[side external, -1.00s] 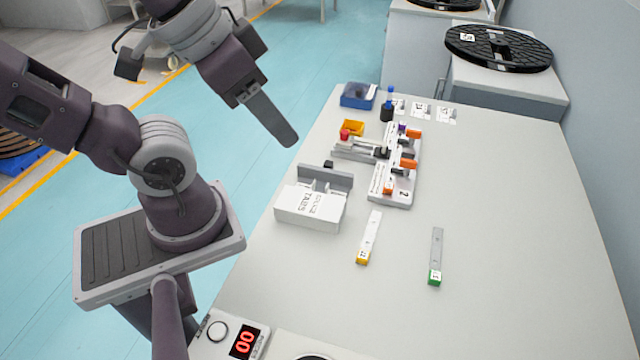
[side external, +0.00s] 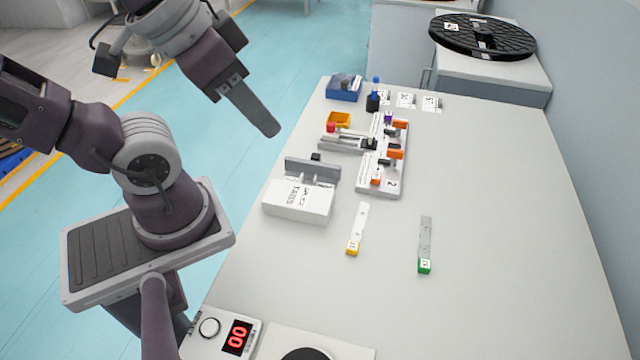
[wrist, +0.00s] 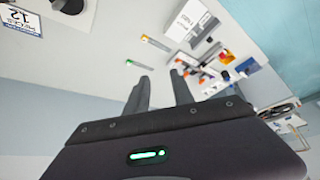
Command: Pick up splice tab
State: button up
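A white box (side external: 298,202) with printing that seems to end in "TABS" stands near the table's left edge, and it also shows in the wrist view (wrist: 189,22). A grey holder (side external: 312,172) stands just behind it. I cannot make out a single splice tab in or on the box. My gripper (side external: 268,128) hangs above and beyond the table's left edge, apart from the box. In the wrist view its two fingers (wrist: 160,88) stand apart with nothing between them, so it is open and empty.
A yellow-ended strip (side external: 357,228) and a green-ended strip (side external: 425,245) lie on the table. A white fixture with orange clamps (side external: 394,153) stands behind, near a blue bin (side external: 344,88) and yellow bin (side external: 339,119). A counter reading 00 (side external: 237,337) is in front. The table's right side is clear.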

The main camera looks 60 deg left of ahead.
jog(key=w+a+f+n+g+y, duration=0.1)
jog(key=w+a+f+n+g, duration=0.2)
jog(key=w, duration=0.5)
jog(key=n+g, duration=0.2)
jog(key=n, duration=0.3)
send_over(324, 183)
jog(key=s, duration=0.2)
notch_tip(324, 183, down, 19)
jog(key=shift+n+g+h, duration=0.3)
jog(key=shift+n+h, duration=0.2)
jog(key=f, duration=0.9)
jog(key=shift+s+a+f, duration=0.2)
jog(key=shift+s+f, duration=0.05)
grip_shut()
